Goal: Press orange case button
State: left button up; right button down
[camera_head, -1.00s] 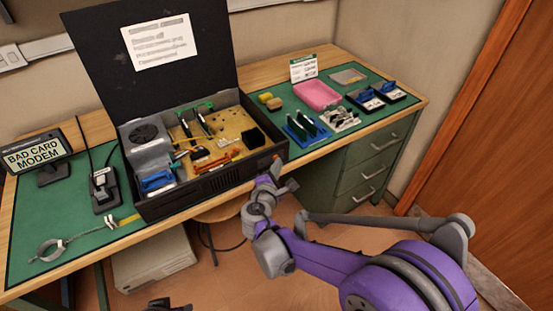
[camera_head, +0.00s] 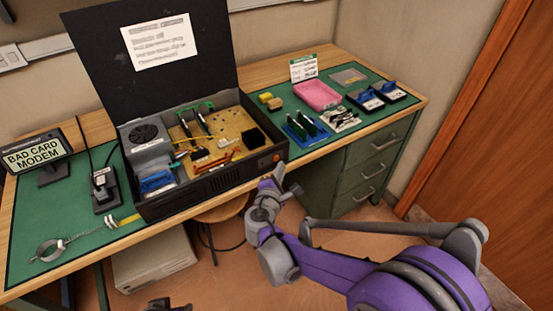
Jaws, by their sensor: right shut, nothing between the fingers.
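The black computer case (camera_head: 222,179) stands open on the desk, its lid raised and its circuit board showing. A small orange button (camera_head: 276,157) shows at the right end of its front face. My right gripper (camera_head: 287,179) is shut and empty, just in front of and below that end of the case. A gap shows between its tips and the button. It is too small to tell whether the button is pushed in. A small dark and purple part of my left arm (camera_head: 166,304) shows at the bottom edge; its fingers cannot be made out.
A modem sign (camera_head: 36,158) and a black device (camera_head: 103,189) stand left of the case. A wrist strap (camera_head: 50,249) lies in front. A pink tray (camera_head: 317,95) and several tools lie to the right. Green drawers (camera_head: 372,168) are below the desk, beside my right arm.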

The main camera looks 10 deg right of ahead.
jog(key=shift+s+d, duration=0.3)
jog(key=shift+s, duration=0.5)
jog(key=shift+s+d, duration=0.3)
jog(key=shift+s, duration=0.45)
jog(key=shift+s+d, duration=0.3)
jog(key=shift+s, duration=0.5)
jog(key=s+d+f+m+g+y, duration=0.1)
jog(key=s+d+m+g, duration=0.3)
jog(key=s, duration=0.3)
jog(key=s+d+f+m+g, duration=0.2)
jog(key=s+d+m, duration=0.2)
jog(key=s+m, duration=0.25)
jog(key=s+a+f+m+g+y, duration=0.1)
jog(key=s+a+m+g+y, duration=0.15)
jog(key=s+m, duration=0.35)
jog(key=s+a+f+m+g+y, duration=0.1)
jog(key=s+a+m+y, duration=0.15)
jog(key=s, duration=0.55)
jog(key=w+r+p, duration=0.3)
jog(key=r+p, duration=0.9)
jog(key=r, duration=0.1)
jog(key=shift+d+m+t, duration=0.15)
jog(key=shift+m+t, duration=0.15)
jog(key=shift+t, duration=0.15)
